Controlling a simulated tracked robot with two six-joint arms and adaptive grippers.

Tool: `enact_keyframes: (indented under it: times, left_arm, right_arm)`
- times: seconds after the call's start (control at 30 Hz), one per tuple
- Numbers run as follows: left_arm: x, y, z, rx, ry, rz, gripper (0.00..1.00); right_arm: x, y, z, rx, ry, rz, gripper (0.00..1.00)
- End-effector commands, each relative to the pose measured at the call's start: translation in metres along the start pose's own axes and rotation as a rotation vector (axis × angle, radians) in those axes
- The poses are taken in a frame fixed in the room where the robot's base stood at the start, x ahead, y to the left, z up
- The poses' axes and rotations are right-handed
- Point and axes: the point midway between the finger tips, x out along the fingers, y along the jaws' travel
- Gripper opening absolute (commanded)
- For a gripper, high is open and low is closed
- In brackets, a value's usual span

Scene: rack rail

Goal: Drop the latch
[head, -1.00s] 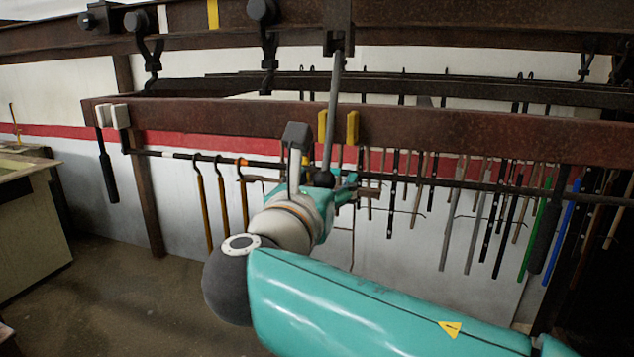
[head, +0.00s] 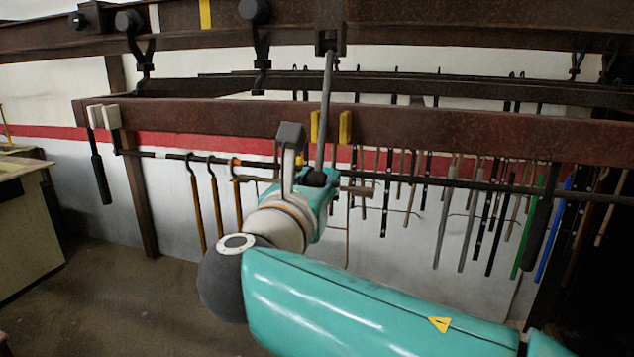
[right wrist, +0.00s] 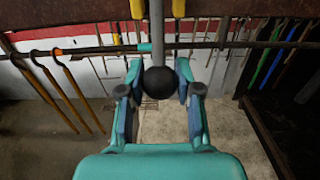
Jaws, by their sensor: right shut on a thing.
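The latch is a grey rod (head: 325,110) with a black ball knob (head: 316,177) at its lower end. It hangs from a dark bracket (head: 330,38) on the upper beam and passes in front of the lower rusty beam, between two yellow blocks (head: 345,127). It leans slightly. My right gripper (head: 320,182) is shut on the knob. In the right wrist view the knob (right wrist: 158,82) sits between the two fingers, with the rod rising above it. My left gripper is not in view.
A rusty beam (head: 220,120) crosses the view behind the rod. Below it, a dark rail (head: 450,183) holds several hanging rods and hooks. Pale blocks with a black handle (head: 101,180) hang at the left. A bench (head: 30,220) stands far left, with open floor beside it.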

Motion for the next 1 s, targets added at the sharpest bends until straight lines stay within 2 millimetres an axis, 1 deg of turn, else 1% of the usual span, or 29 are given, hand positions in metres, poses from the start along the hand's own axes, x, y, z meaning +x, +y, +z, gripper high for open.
enact_keyframes:
  times: [0.13, 1.0]
  left_arm:
    - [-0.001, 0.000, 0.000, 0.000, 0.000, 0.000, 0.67]
    - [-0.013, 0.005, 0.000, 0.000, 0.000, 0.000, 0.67]
  right_arm:
    - [0.004, 0.000, -0.001, -0.001, 0.000, 0.000, 0.14]
    - [0.049, 0.000, -0.013, -0.001, 0.002, -0.001, 0.14]
